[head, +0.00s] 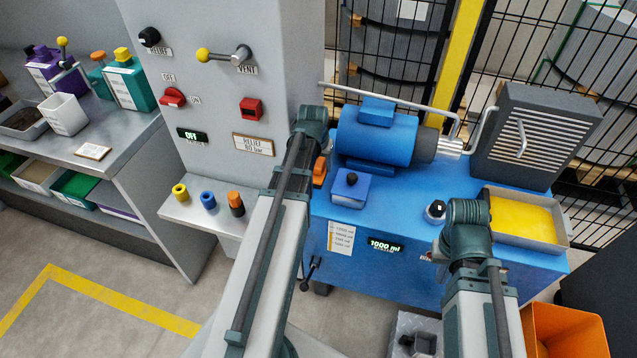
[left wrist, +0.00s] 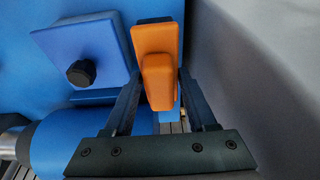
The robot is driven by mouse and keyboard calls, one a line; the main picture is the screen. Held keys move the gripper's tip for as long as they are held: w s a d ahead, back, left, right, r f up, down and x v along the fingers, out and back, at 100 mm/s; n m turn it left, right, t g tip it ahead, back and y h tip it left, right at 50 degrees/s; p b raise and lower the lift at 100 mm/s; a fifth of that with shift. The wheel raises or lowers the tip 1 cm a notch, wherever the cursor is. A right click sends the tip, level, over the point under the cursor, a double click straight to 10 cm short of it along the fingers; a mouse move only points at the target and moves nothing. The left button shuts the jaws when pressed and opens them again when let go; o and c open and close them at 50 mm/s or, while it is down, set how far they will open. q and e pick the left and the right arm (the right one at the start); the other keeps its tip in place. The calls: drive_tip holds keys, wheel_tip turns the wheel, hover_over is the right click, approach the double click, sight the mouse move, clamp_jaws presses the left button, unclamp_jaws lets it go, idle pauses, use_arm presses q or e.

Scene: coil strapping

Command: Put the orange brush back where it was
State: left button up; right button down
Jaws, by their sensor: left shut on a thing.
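The orange brush (left wrist: 158,60) is between the fingers of my left gripper (left wrist: 158,88) in the left wrist view, and the gripper is shut on it. In the head view part of the orange brush (head: 320,171) shows just right of my left arm, beside the blue machine (head: 350,225). My left gripper's fingers are hidden behind the arm there. I cannot tell whether the brush touches the machine. My right arm reaches in at the lower right of the head view; its gripper is hidden.
A blue box with a black knob (head: 350,187) and a blue motor (head: 376,135) stand on the machine near the brush. A yellow-filled tray (head: 562,243) sits at right. A small ledge (head: 180,212) holds yellow, blue and orange-black pieces. A grey control column (head: 230,110) rises behind.

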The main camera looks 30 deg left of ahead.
sight(319, 176)
use_arm(q)
drive_tip(key=shift+f, duration=0.25)
wheel_tip(319, 176, down, 4)
drive_tip(key=b, duration=0.4)
drive_tip(key=shift+f, duration=0.2)
drive_tip(key=shift+a+f+b, duration=0.15)
drive_tip(key=shift+f+b, duration=0.15)
drive_tip(key=shift+b, duration=0.25)
drive_tip(key=shift+r, duration=0.1)
drive_tip(key=o, duration=1.2)
